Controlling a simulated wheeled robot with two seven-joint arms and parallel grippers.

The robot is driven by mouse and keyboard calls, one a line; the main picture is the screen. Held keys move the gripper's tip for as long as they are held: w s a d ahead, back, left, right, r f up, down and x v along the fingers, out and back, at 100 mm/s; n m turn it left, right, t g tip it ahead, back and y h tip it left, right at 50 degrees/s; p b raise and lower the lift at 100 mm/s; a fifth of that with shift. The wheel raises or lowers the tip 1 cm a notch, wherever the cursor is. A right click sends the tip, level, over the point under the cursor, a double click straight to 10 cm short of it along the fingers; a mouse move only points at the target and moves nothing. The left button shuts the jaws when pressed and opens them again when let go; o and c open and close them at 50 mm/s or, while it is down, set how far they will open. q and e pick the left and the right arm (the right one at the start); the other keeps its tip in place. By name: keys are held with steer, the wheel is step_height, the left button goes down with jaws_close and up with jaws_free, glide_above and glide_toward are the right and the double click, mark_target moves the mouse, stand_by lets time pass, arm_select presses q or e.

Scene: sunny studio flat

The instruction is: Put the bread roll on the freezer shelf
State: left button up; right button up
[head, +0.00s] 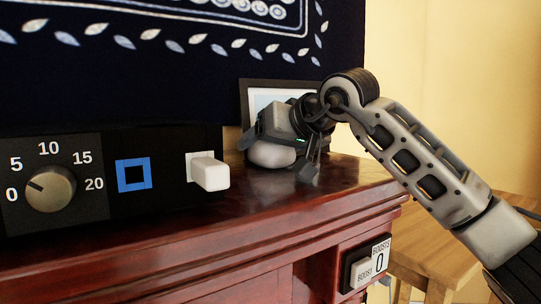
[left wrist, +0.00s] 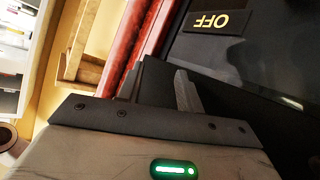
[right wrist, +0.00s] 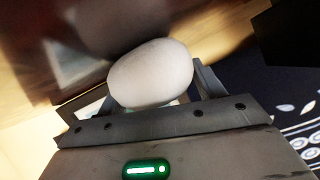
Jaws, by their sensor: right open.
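A pale, smooth rounded object, which I take to be the bread roll (head: 271,155), sits on the dark red wooden top in front of a framed picture. My right gripper (head: 279,154) is open at the roll, one finger to each side in the head view. In the right wrist view the roll (right wrist: 150,74) fills the space between the fingers; contact cannot be told. My left gripper (left wrist: 168,90) shows only in the left wrist view, with no object visible in it; its finger gap is unclear. No freezer shelf is clearly identifiable.
A black panel with a dial (head: 50,188) and a white lever (head: 209,171) stands left on the wooden top (head: 300,200). A patterned dark cloth (head: 180,40) hangs behind. A wooden stool (head: 435,262) is at lower right. White shelving (left wrist: 14,45) edges the left wrist view.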

steer(key=shift+w+a+f, duration=0.1)
steer(key=shift+w, duration=0.05)
steer(key=c, duration=0.7)
steer(key=shift+c, duration=0.6)
